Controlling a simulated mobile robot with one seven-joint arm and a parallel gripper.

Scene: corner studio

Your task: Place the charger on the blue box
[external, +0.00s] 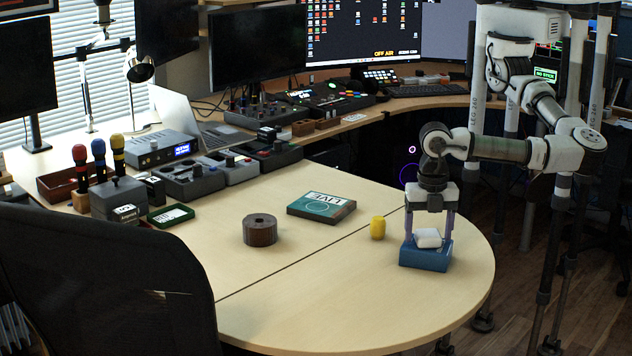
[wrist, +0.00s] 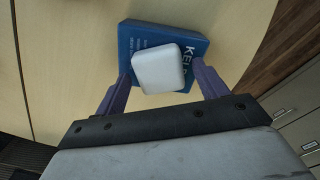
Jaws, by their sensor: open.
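The white charger (external: 428,238) lies on top of the blue box (external: 425,259), near the right end of the table. In the wrist view the charger (wrist: 158,69) rests on the upper face of the blue box (wrist: 199,45), and lettering on the box is partly covered by it. My gripper (external: 430,237) is above the box, pointing down, with its fingers on either side of the charger. In the wrist view my gripper (wrist: 160,84) is open, with a gap between each finger and the charger.
A teal box marked LIVE (external: 321,207) and a dark round roll (external: 260,230) lie farther left on the table (external: 330,290). The table's front is clear. An office chair (external: 100,285) stands at the left.

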